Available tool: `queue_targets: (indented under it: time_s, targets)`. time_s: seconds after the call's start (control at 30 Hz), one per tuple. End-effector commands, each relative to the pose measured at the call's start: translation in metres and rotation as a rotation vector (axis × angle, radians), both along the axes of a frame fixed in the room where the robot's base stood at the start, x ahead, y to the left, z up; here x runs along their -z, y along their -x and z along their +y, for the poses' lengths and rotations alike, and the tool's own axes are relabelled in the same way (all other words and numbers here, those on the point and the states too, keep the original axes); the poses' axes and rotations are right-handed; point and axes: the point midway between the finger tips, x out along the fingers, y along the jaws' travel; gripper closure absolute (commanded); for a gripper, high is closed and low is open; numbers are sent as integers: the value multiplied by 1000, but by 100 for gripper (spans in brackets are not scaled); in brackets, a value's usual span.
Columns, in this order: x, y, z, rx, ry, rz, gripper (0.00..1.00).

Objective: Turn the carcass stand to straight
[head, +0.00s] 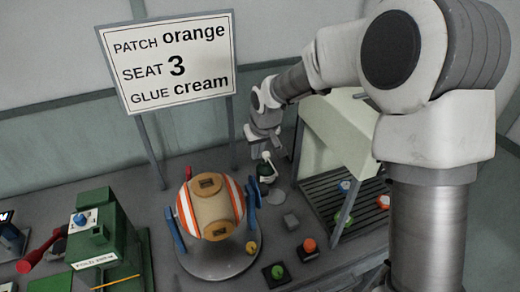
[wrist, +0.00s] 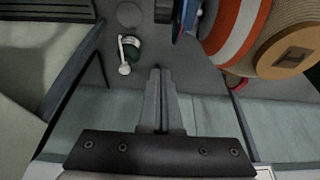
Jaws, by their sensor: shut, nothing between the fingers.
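The carcass stand has a round grey base (head: 212,268) and blue uprights (head: 177,230). It bears a ball carcass (head: 207,210) with cream, orange and white bands and square dark slots. A yellow knob (head: 251,247) sits at the base's right front. In the wrist view the carcass (wrist: 238,28) is at upper right, with a blue part (wrist: 184,20) of the stand beside it. My gripper (head: 267,146) is up behind and right of the stand, apart from it. In the wrist view its fingers (wrist: 158,72) are together and empty.
A dark green piece with a white knobbed stem (head: 266,170) stands below my gripper. A slatted tray (head: 325,205) under a pale hood lies right. Green and orange buttons (head: 278,272) (head: 309,245) are in front. A green press (head: 100,240) stands left, a sign (head: 168,65) behind.

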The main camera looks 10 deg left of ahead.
Motion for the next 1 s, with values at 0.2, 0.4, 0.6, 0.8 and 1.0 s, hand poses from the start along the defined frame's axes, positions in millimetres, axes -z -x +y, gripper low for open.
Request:
queue_targets:
  time_s: [0.2, 0.4, 0.6, 0.8, 1.0]
  targets:
    - [40, -12, 7, 0, 1, 4, 100]
    - [66, -15, 8, 0, 2, 1, 100]
    - [76, 4, -2, -1, 2, 1, 100]
    - [80, 11, -6, 0, 1, 0, 100]
    - [81, 11, -6, 1, -1, -1, 100]
